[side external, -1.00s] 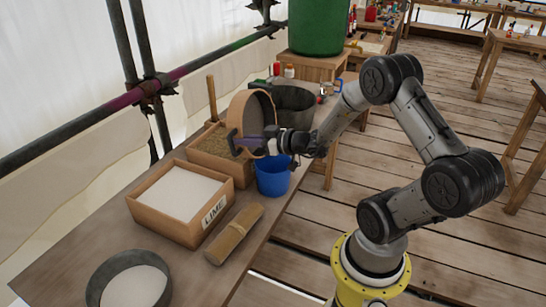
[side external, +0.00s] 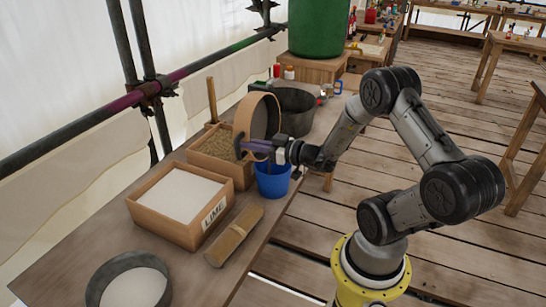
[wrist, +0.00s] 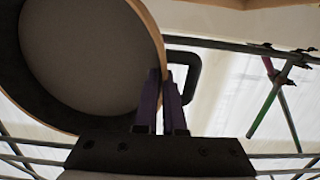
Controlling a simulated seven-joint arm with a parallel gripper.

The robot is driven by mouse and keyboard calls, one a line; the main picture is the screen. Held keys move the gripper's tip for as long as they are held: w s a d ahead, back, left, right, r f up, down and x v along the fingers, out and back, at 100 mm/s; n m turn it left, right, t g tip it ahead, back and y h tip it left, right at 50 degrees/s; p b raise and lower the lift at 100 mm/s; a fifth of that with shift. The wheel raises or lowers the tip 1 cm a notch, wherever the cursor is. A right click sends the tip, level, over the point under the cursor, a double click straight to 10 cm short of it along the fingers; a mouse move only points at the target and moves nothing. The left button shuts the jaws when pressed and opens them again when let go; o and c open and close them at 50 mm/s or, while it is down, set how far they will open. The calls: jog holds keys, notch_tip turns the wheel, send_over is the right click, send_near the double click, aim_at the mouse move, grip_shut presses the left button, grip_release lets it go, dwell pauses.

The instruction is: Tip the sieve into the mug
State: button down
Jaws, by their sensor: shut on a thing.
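The sieve (side external: 245,114) is a round wooden hoop with a pale grey mesh, and it is tipped steeply, almost on edge. My gripper (side external: 255,147), with purple fingers, is shut on the sieve by a dark curved handle at its side. The wrist view shows the mesh (wrist: 85,50) and hoop at upper left, beside the fingers (wrist: 160,100). The blue mug (side external: 272,182) stands upright on the table just below the gripper and the sieve's lower right. Its mouth is partly covered by the gripper, so its contents cannot be told.
A wooden box of grainy brown material (side external: 213,148) lies left of the sieve, with a box of white lime (side external: 180,194) nearer. A dark grey tub (side external: 297,110) stands behind.

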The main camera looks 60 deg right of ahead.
jog(key=shift+s+t+b, duration=0.4)
jog(key=shift+s+t, duration=0.05)
jog(key=shift+t, duration=0.05)
dwell(0.5)
jog(key=shift+r, duration=0.15)
jog(key=shift+w+r, duration=0.1)
jog(key=shift+w, duration=0.2)
jog(key=w+g, duration=0.3)
jog(key=w, duration=0.1)
jog(key=shift+w+r+g, duration=0.1)
jog(key=shift+r+g, duration=0.2)
jog(key=shift+r, duration=0.05)
jog(key=shift+w+f, duration=0.1)
